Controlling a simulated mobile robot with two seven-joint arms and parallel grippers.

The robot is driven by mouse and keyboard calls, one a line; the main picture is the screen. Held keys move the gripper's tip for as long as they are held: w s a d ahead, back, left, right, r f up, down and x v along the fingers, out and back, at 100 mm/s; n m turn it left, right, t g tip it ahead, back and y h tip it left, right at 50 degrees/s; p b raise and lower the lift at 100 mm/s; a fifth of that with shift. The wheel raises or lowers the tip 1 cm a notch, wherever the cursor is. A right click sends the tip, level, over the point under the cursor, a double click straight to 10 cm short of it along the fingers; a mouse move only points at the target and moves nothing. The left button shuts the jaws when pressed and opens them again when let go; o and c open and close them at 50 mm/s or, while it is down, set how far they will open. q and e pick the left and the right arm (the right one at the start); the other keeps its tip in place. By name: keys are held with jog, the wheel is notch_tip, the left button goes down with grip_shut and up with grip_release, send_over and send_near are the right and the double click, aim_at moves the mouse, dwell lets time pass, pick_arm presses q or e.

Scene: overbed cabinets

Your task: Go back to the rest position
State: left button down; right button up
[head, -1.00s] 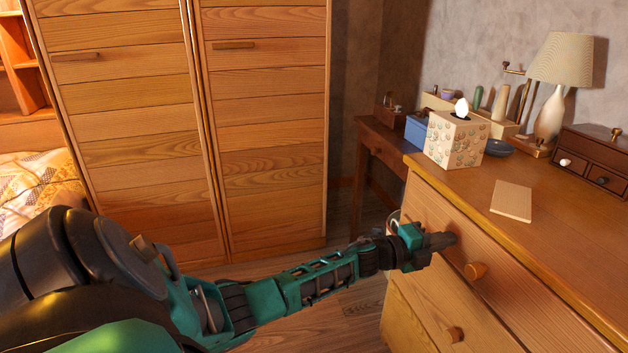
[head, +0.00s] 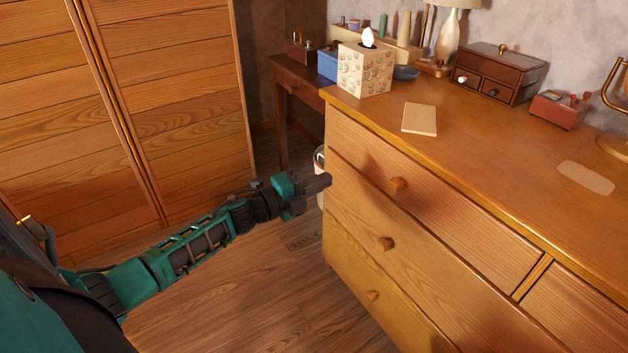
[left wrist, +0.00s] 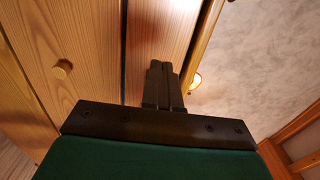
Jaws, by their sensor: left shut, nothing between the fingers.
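My left gripper (head: 318,184) reaches in from the left in the head view, beside the near-left corner of the wooden dresser (head: 350,230). In the left wrist view its dark fingers (left wrist: 163,82) are together with nothing between them, in front of the dresser's drawer fronts (left wrist: 90,50). I cannot tell whether the fingertips touch the wood. My left arm stretches out across the floor area in front of the wardrobe. My right gripper is not in view.
A tall wooden wardrobe (head: 180,110) stands at the left. The dresser has round knobs (head: 397,185) that stick out. On its top are a tissue box (head: 365,70), a notepad (head: 419,118) and a small drawer box (head: 497,74). Bare floor (head: 230,300) lies in front.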

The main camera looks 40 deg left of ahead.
pick_arm(q)
jog(key=shift+s+a, duration=0.2)
jog(key=shift+s, duration=0.4)
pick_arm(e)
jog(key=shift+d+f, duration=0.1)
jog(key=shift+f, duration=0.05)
pick_arm(q)
jog(key=s+d+f+n+g+y, duration=0.2)
jog(key=s+d+f+n+g, duration=0.15)
jog(key=s+d+n, duration=0.6)
jog(key=s+d+f+n+g+y, duration=0.2)
jog(key=s+d+f+n, duration=0.3)
jog(key=s+d+n, duration=0.45)
notch_tip(320, 180, up, 12)
jog(key=s+a+n+y+p, duration=0.1)
jog(key=s+a+p, duration=0.1)
jog(key=p, duration=1.5)
jog(key=shift+s+a+f, duration=0.2)
jog(key=shift+s+a, duration=0.15)
jog(key=shift+a, duration=0.05)
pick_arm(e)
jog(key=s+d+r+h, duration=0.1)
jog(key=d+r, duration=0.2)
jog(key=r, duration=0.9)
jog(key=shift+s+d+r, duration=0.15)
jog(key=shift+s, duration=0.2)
